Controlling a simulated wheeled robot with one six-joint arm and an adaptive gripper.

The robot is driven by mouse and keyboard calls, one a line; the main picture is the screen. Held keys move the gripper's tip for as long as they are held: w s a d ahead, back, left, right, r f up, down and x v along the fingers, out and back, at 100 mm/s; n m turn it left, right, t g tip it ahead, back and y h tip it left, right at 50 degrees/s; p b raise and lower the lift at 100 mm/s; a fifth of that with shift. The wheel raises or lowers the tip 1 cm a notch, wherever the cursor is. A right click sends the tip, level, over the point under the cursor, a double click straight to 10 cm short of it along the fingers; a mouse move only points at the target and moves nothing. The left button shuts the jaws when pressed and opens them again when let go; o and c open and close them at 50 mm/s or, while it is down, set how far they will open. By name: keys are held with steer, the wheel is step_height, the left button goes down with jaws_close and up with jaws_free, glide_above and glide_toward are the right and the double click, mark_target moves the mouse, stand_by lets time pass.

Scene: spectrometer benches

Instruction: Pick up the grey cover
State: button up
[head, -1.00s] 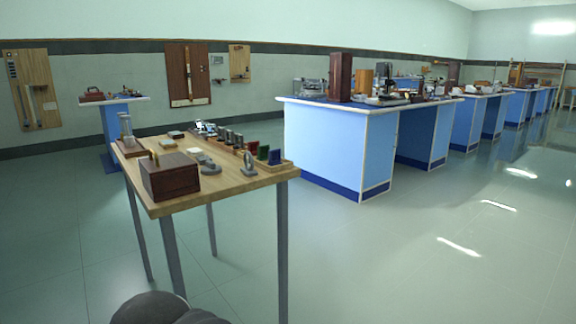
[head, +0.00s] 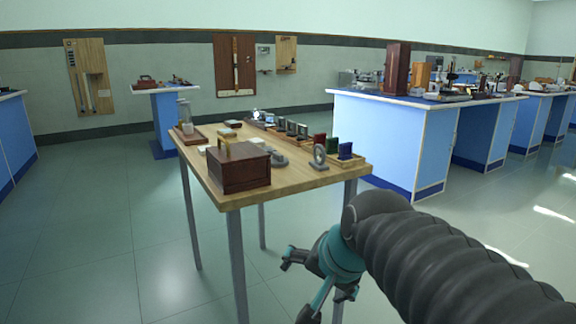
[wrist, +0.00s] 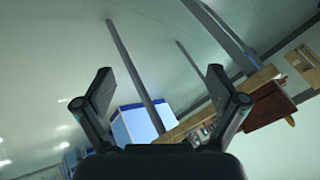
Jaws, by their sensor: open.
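I cannot tell for certain which thing is the grey cover; small grey pieces lie on the wooden table (head: 215,185), including a flat grey piece (head: 279,159) behind the dark box and a grey ring on a stand (head: 319,155) near the right edge. My gripper (head: 303,285) hangs in front of the table, below its top and apart from everything on it. In the wrist view my gripper (wrist: 158,78) has its two fingers spread wide with nothing between them.
A dark wooden box (head: 238,170) stands at the table's near edge, with several small mounts behind it. Thin grey table legs (head: 237,265) stand close to my gripper. Blue benches (head: 370,135) are at right. The floor at left is clear.

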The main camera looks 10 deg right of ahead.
steer(key=w+r+m+t+y+b, duration=0.1)
steer(key=w+r+m, duration=0.3)
steer(key=w+m, duration=0.3)
steer(key=w+r+m+t+y+b, duration=0.1)
steer(key=w+r+m+t+b, duration=0.3)
steer(key=w, duration=0.6)
steer(key=m+t, duration=0.1)
steer(key=m, duration=1.3)
glide_toward(281, 155)
steer(key=shift+y, duration=0.3)
steer(key=x, duration=0.7)
steer(key=shift+w+d+r+b, duration=0.1)
steer(key=shift+w+d+b, duration=0.1)
steer(key=shift+b, duration=0.1)
steer(key=shift+f+b+x, duration=0.1)
steer(key=shift+b+x, duration=0.1)
steer(key=shift+x, duration=1.05)
steer(key=shift+f+b+x, duration=0.15)
steer(key=shift+b+x, duration=0.05)
steer(key=shift+x, duration=1.05)
steer(key=shift+s, duration=0.15)
steer(key=c, duration=1.1)
